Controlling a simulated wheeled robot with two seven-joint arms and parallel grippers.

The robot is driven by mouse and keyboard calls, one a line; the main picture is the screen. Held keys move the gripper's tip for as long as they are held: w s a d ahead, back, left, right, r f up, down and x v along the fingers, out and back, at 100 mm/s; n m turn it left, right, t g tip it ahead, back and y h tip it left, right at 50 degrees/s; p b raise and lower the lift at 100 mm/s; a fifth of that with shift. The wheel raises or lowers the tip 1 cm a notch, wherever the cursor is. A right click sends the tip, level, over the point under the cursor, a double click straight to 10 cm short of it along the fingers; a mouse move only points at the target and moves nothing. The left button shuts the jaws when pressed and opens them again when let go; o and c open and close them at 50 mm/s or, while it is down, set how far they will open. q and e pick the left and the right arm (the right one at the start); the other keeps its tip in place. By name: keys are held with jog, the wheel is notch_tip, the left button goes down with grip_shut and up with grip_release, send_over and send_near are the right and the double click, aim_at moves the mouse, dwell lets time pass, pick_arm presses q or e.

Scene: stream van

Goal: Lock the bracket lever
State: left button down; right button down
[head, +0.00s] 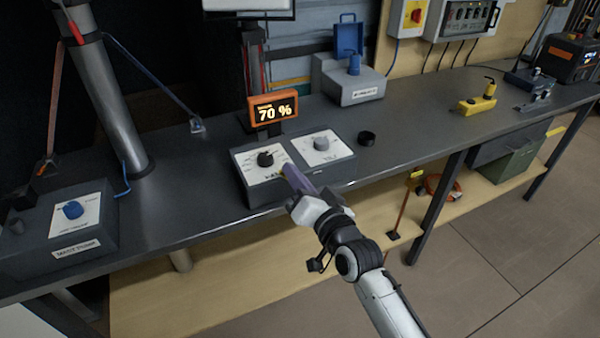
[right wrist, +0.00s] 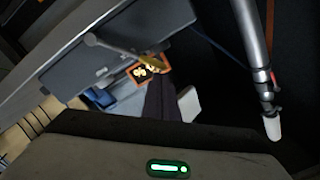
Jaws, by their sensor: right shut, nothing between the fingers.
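I cannot tell for certain which part is the bracket lever. A small red part (head: 75,32) shows high on the grey slanted mast (head: 115,100) at the upper left; it may be a lever, and its position is unclear. My right gripper (head: 290,173) is shut and empty, its purple-grey fingers in front of the two-dial box (head: 295,170), just beside the black knob (head: 265,158). I cannot tell whether they touch the box. The right wrist view shows the fingers (right wrist: 162,85) from behind. My left gripper is not in view.
An orange-framed display (head: 273,108) reading 70 % stands behind the dial box. A box with a blue knob (head: 72,209) is at the left. A grey box (head: 348,80) with a blue part and a yellow device (head: 477,104) stand further right. The bench middle is mostly clear.

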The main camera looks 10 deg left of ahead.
jog(key=shift+s+a+f, duration=0.15)
jog(key=shift+s+f, duration=0.05)
jog(key=s+d+r+p, duration=0.2)
jog(key=s+d, duration=0.4)
jog(key=d, duration=0.3)
jog(key=shift+s+r, duration=0.25)
jog(key=shift+r, duration=0.6)
jog(key=shift+d, duration=0.1)
jog(key=s+d+f+n+g+h, duration=0.1)
jog(key=s+d+f+h, duration=0.3)
jog(key=s+d+f, duration=0.6)
jog(key=s+d+f+n+g+h, duration=0.1)
jog(key=s+d+f+g+h, duration=0.3)
jog(key=s+d+f, duration=0.7)
notch_tip(320, 180, down, 8)
jog(key=s, duration=0.2)
jog(key=shift+s+r+h, duration=0.25)
jog(key=shift+s+h, duration=0.05)
jog(key=shift+s, duration=0.1)
